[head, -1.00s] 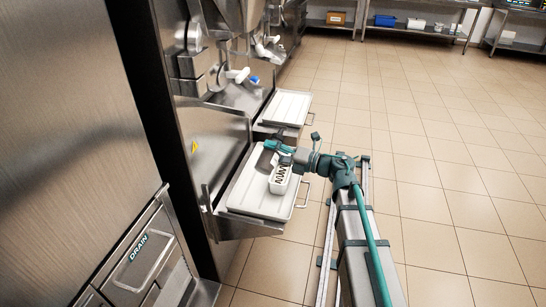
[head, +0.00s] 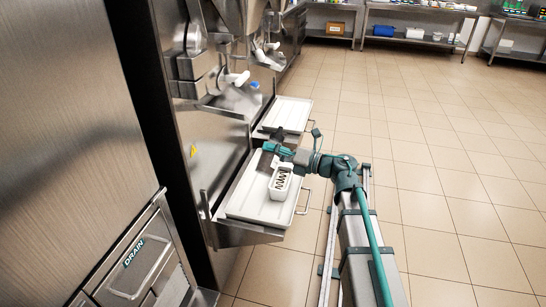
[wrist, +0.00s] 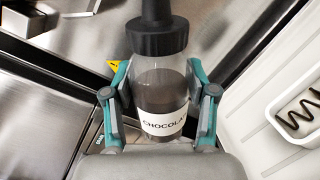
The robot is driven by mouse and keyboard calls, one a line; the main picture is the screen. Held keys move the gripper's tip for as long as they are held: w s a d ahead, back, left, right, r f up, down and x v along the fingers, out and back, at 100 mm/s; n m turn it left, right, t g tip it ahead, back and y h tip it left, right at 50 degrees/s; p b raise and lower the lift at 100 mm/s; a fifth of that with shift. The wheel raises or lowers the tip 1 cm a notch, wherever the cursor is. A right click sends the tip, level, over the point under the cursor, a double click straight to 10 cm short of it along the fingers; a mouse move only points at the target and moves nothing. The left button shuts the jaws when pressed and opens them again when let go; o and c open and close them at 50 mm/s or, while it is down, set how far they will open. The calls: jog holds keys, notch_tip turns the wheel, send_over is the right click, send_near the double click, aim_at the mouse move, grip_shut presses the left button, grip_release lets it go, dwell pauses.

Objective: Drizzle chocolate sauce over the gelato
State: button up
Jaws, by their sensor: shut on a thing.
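A clear squeeze bottle (wrist: 158,88) with a dark cap, dark sauce inside and a white label starting "CHOCOLA" fills the middle of the wrist view. My gripper (wrist: 160,75) is shut around it, one finger on each side. In the head view my gripper (head: 272,149) is beside the far end of the white gelato tub (head: 281,188). Dark zigzag lines of sauce (head: 281,179) lie on the pale gelato. Part of the tub (wrist: 278,112) and its dark sauce line (wrist: 300,112) show at the right of the wrist view. The bottle's tip is cut off there.
The tub stands on a white tray (head: 254,208) on a steel shelf in front of a freezer. A second white tray (head: 290,112) lies beyond it. Dispensing spouts (head: 238,79) stick out above. A drawer marked "DRAIN" (head: 134,253) is at lower left. The tiled floor at right is clear.

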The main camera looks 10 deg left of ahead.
aim_at(273, 142)
jog(key=shift+r+n+b, duration=0.7)
jog(key=shift+n+b, duration=0.35)
jog(key=shift+n, duration=0.25)
jog(key=shift+n+b, duration=0.4)
jog(key=shift+b, duration=0.15)
jog(key=shift+r+n+b, duration=0.1)
jog(key=shift+n+b, duration=0.4)
jog(key=shift+b, duration=0.05)
jog(key=shift+r+n+b, duration=0.25)
jog(key=shift+n+b, duration=0.75)
jog(key=shift+b, duration=0.1)
jog(key=shift+r+n+b, duration=0.1)
jog(key=shift+n+b, duration=0.3)
jog(key=shift+b, duration=0.2)
jog(key=shift+r+n+b, duration=0.2)
jog(key=shift+n+b, duration=0.55)
jog(key=shift+b, duration=0.1)
jog(key=shift+r+n+b, duration=0.15)
jog(key=shift+n+b, duration=0.6)
jog(key=shift+b, duration=0.05)
jog(key=shift+r+n, duration=0.2)
jog(key=shift+n, duration=0.2)
jog(key=shift+s, duration=0.1)
